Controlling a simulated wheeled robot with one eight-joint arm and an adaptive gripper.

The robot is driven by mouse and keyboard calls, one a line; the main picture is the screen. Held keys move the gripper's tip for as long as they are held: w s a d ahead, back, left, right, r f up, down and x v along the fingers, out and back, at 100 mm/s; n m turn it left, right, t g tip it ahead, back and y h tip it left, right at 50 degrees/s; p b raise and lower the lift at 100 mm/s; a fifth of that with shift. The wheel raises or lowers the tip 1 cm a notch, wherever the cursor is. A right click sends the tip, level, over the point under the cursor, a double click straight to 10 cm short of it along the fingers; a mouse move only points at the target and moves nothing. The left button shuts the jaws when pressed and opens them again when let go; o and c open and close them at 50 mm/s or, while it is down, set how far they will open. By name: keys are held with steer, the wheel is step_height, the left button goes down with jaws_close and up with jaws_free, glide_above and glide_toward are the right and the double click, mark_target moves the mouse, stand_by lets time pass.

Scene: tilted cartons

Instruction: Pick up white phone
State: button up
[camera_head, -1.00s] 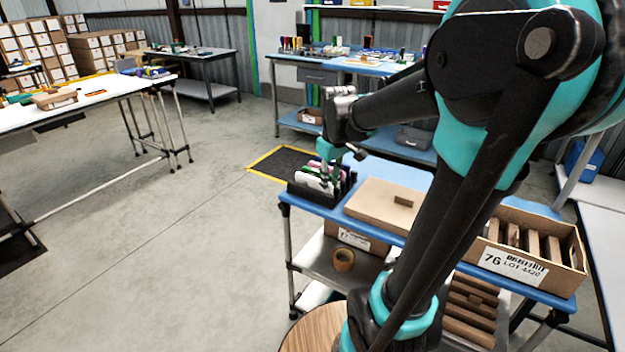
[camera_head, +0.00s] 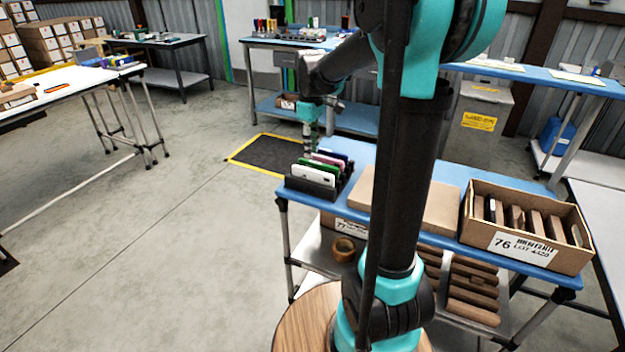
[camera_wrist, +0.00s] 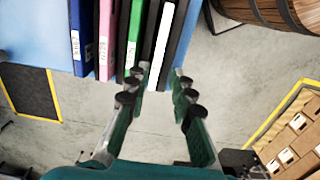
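The white phone (camera_head: 314,174) stands on edge at the near end of a dark rack (camera_head: 312,188) on the blue-topped cart. Behind it in the rack are a green, a pink and a blue phone. In the wrist view the white phone (camera_wrist: 163,42) is a narrow white strip in a dark slot, right of the green one. My gripper (camera_wrist: 161,80) is open and empty, its fingers on either side of the phone's line; contact cannot be told. In the head view my gripper (camera_head: 310,145) hangs above and behind the rack.
A flat cardboard box (camera_head: 415,198) and an open carton (camera_head: 565,225) marked 76, holding brown slabs, stand right of the rack on the cart. A tape roll (camera_head: 343,249) is on the lower shelf. Floor left of the cart is clear.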

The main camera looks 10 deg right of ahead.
mark_target(313, 170)
steer(key=shift+d+f, duration=0.15)
steer(key=shift+f, duration=1.75)
steer(key=shift+d+f, duration=0.1)
steer(key=shift+f, duration=1.8)
steer(key=shift+c, duration=0.4)
jaws_close()
